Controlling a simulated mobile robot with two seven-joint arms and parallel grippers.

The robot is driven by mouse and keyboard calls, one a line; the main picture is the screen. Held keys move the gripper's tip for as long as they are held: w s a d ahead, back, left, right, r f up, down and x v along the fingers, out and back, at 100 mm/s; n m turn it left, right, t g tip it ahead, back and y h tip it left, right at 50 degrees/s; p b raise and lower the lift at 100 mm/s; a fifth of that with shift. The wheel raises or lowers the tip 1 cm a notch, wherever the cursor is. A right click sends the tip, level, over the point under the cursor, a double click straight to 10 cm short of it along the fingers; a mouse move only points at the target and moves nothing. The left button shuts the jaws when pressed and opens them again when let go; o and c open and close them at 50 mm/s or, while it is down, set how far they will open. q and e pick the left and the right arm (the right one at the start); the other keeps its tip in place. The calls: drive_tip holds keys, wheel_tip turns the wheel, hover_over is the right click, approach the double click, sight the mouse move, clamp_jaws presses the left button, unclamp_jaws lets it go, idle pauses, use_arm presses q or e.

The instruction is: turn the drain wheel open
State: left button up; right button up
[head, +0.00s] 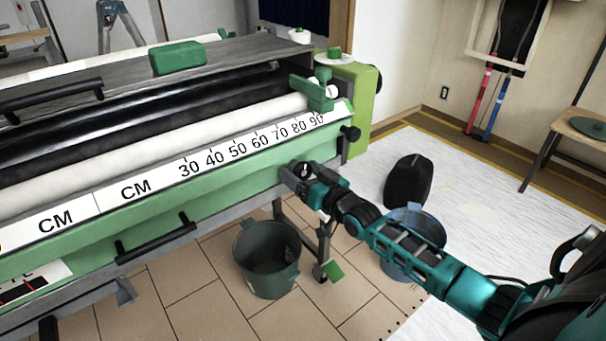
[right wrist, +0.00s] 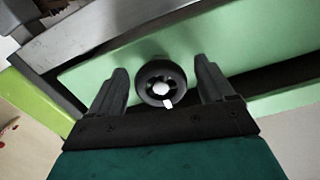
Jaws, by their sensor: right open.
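The drain wheel (right wrist: 162,84) is a small black round wheel with a pale hub and a white mark at its lower edge. It sits on the green side of the paster in the right wrist view. My right gripper (right wrist: 163,82) is open, with one finger on each side of the wheel. Small gaps show between the fingers and the rim. In the head view my right gripper (head: 291,175) reaches the machine's lower front edge and hides the wheel. My left gripper is not in view.
The green wallpaper paster (head: 225,170) with its CM scale fills the left. A dark green bucket (head: 267,262) stands on the floor below my right gripper. A blue bucket (head: 400,270) and a black rounded object (head: 408,182) stand near my right arm.

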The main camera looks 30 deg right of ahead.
drive_tip(key=c, duration=1)
